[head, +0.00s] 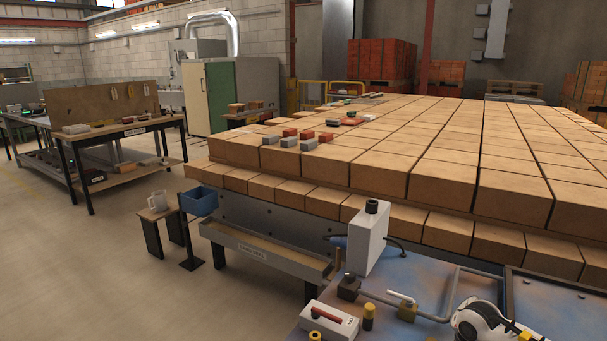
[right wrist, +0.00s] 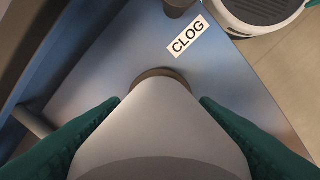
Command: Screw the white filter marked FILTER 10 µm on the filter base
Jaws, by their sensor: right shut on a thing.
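My right gripper (right wrist: 158,108) shows in the right wrist view, its two green fingers on either side of a smooth pale grey-white rounded thing (right wrist: 155,130), shut on it. It looks like the white filter, but no FILTER 10 µm marking shows on the visible side. A brownish ring (right wrist: 160,74) shows just past its far end, mostly hidden behind it; I cannot tell whether they touch or whether the ring is the filter base. Neither gripper shows in the head view, and my left gripper is in no view.
A blue-grey surface with a CLOG label (right wrist: 187,40) lies beyond the held thing. In the head view, a blue bench (head: 425,285) carries a white box (head: 366,243), a pipe (head: 425,314) and a red-handled case (head: 328,322). Stacked bricks (head: 440,170) fill the area behind.

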